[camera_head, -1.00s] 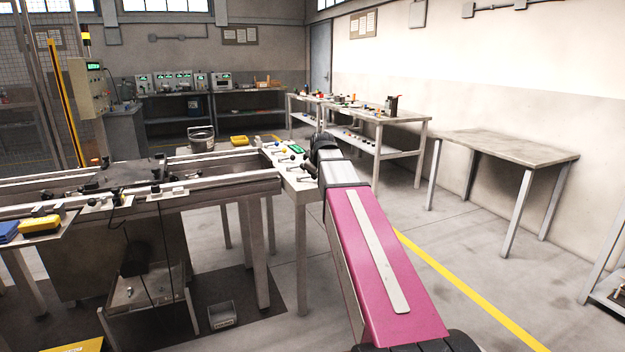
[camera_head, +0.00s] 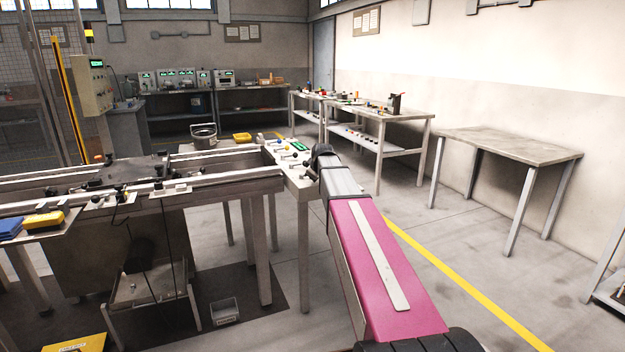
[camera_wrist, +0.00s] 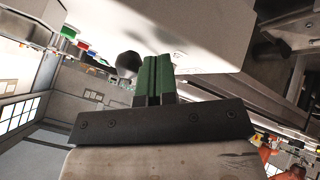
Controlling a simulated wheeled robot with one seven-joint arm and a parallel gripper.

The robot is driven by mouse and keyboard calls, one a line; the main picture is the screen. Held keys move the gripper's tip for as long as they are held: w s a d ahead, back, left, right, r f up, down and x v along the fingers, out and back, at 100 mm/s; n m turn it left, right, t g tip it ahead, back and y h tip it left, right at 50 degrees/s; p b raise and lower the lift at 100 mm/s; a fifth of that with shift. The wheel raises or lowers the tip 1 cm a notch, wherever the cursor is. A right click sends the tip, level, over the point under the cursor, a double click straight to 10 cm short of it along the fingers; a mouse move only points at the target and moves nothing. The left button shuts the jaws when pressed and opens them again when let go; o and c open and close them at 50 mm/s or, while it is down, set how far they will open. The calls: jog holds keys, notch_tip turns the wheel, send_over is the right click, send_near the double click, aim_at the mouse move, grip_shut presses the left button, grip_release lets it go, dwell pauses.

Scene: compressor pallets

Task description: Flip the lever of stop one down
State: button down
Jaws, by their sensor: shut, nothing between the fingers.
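A narrow white panel (camera_head: 299,182) at the right end of the conveyor carries several small levers with ball knobs in the head view. I cannot tell which one belongs to stop one. In the wrist view, my gripper (camera_wrist: 154,66) has its two green fingers together, with nothing between them. A dark grey ball knob (camera_wrist: 128,62) shows just left of the fingertips, close to them; I cannot tell whether they touch. Its stem is mostly hidden. In the head view, my arm hides the gripper at the panel's right side.
The conveyor (camera_head: 230,190) runs left from the panel, with small black stop devices (camera_head: 158,185) along its front rail. A bench with parts (camera_head: 405,117) stands behind, and an empty table (camera_head: 510,146) stands right. The floor between is clear.

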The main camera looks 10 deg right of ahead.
jog(key=shift+w+d+r, duration=0.1)
jog(key=shift+w+d, duration=0.15)
jog(key=shift+w, duration=0.05)
jog(key=shift+w+d, duration=0.35)
jog(key=shift+d, duration=0.05)
dwell(0.5)
jog(key=shift+w+d, duration=0.35)
jog(key=shift+w, duration=0.05)
jog(key=w+d+n+y, duration=0.1)
jog(key=n, duration=0.1)
jog(key=shift+w+n+y, duration=0.3)
jog(key=shift+w+y, duration=0.05)
jog(key=shift+y, duration=0.05)
jog(key=w+n, duration=0.1)
jog(key=w+n+g+y, duration=0.1)
jog(key=shift+d+n+y, duration=0.3)
jog(key=shift+d, duration=0.05)
jog(key=w+n+y, duration=0.1)
jog(key=w+n+g, duration=0.1)
jog(key=n, duration=0.1)
jog(key=shift+w+g+y, duration=0.1)
jog(key=shift+g+y, duration=0.2)
jog(key=shift+y, duration=0.1)
jog(key=shift+w+a+n+g+y, duration=0.1)
jog(key=shift+w+n+g+y, duration=0.4)
jog(key=shift+n, duration=0.6)
jog(key=shift+w+a, duration=0.1)
jog(key=shift+w, duration=0.1)
jog(key=shift+w+a, duration=0.1)
jog(key=shift+w, duration=0.2)
